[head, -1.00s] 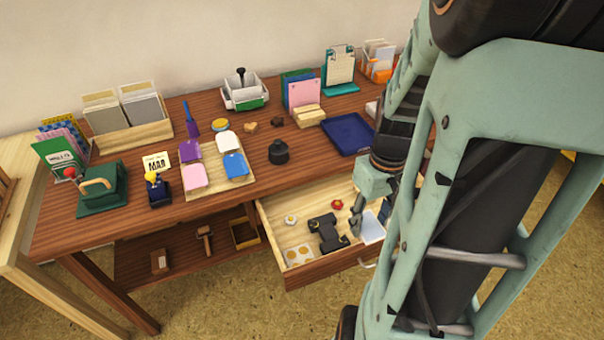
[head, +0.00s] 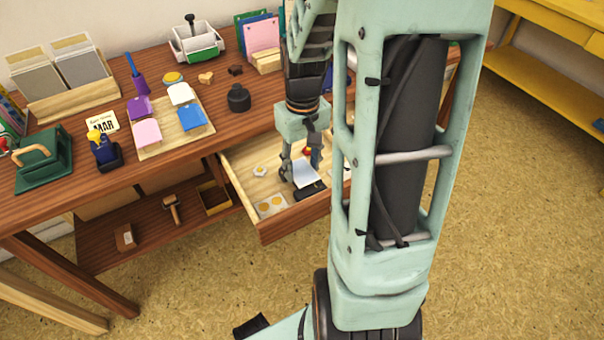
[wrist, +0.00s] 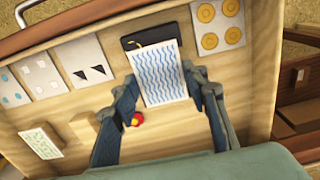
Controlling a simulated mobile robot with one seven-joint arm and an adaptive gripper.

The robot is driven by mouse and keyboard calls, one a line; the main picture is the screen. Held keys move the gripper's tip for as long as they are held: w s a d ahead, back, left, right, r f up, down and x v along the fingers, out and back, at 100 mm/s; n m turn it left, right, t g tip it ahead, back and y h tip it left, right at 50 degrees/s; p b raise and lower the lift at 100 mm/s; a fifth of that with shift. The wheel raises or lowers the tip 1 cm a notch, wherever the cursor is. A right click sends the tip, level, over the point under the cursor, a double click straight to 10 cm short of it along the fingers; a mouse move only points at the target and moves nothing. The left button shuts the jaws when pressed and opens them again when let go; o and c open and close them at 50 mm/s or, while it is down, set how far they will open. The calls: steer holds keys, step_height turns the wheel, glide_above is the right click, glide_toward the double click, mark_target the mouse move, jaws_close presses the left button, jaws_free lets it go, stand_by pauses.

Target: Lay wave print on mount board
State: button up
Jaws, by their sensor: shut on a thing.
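The wave print (wrist: 160,72), a white card with blue wavy lines, is between the two fingers of my gripper (wrist: 163,82) in the wrist view. The fingers are shut on its side edges. In the head view my gripper (head: 302,168) is over the open drawer (head: 268,222), and the print (head: 306,174) shows as a pale card above a black object in it. I cannot tell which thing is the mount board; my arm covers part of the table and drawer.
In the drawer are a card with yellow circles (wrist: 220,28), a black object (wrist: 133,42), a red piece (wrist: 136,119) and several patterned cards (wrist: 87,62). On the tabletop are coloured pads on a board (head: 153,151) and a black pot (head: 239,98).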

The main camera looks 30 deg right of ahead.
mark_target(302, 171)
steer(key=shift+f+b, duration=0.35)
steer(key=shift+f, duration=0.5)
steer(key=shift+f, duration=0.15)
steer(key=o, duration=0.7)
step_height(302, 171, up, 12)
steer(key=p, duration=0.3)
steer(key=shift+d+r+p, duration=0.1)
steer(key=shift+r+p, duration=0.1)
steer(key=shift+p, duration=0.2)
